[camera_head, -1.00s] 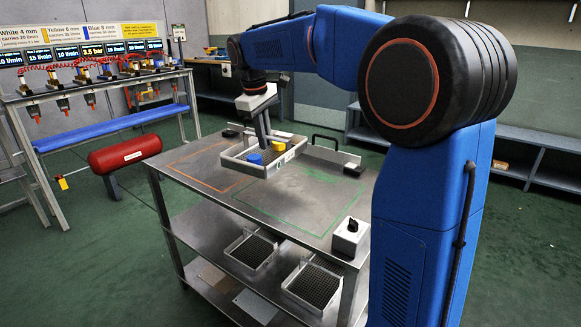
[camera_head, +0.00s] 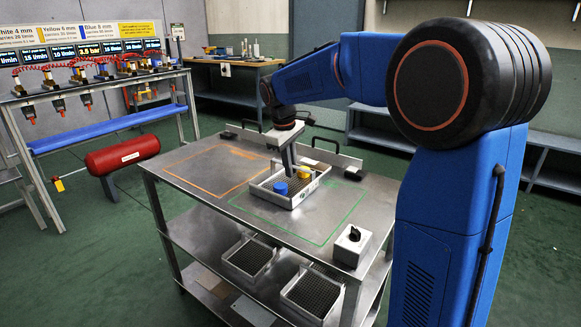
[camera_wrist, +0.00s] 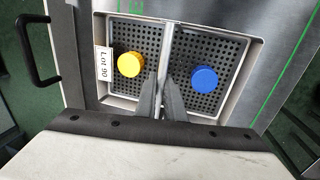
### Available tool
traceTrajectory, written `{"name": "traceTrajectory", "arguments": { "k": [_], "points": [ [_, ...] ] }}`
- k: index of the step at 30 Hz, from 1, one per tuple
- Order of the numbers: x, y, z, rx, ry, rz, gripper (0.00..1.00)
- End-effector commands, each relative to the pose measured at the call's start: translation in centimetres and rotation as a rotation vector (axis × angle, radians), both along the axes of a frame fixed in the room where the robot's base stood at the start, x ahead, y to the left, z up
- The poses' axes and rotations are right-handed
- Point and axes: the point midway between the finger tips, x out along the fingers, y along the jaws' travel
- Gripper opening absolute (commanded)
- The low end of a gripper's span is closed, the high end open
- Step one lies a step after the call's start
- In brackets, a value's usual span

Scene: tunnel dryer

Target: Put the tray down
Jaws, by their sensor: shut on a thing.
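My gripper (camera_wrist: 174,98) is shut on the middle divider of the grey metal tray (camera_head: 283,204). The tray has a perforated floor in two compartments. In the wrist view the tray (camera_wrist: 100,84) holds a yellow piece (camera_wrist: 130,65) in the left compartment and a blue piece (camera_wrist: 205,79) in the right one. A label reading "Lot 90" is on its left wall. In the head view the tray is over the left part of the green outline (camera_head: 335,226) on the steel cart top (camera_head: 180,167). I cannot tell whether it touches the surface.
An orange outline (camera_head: 205,180) to the left is empty. A grey box with a black knob (camera_head: 352,245) stands at the cart's front right corner. Two more trays (camera_head: 250,258) are on the lower shelf. A raised metal edge (camera_head: 325,155) runs behind the tray.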

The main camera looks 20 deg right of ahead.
Motion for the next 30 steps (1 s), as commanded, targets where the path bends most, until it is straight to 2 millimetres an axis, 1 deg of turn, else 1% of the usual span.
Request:
{"name": "traceTrajectory", "arguments": {
  "k": [8,9,11,20,23,26,30],
  "points": [
    [0.0,0.0,0.0,0.0,-0.001,0.0,0.0],
    [0.0,0.0,-0.1,0.0,0.0,0.0,0.14],
    [0.0,0.0,-0.1,0.0,0.0,0.0,0.28],
    [0.0,0.0,0.0,0.0,0.0,0.0,0.28],
    [0.0,0.1,0.4,0.001,-0.001,0.0,0.28],
    [-0.1,0.2,1.6,0.001,-0.003,0.0,0.28],
    [-0.4,0.6,4.0,0.001,-0.003,0.0,0.28]
  ]
}}
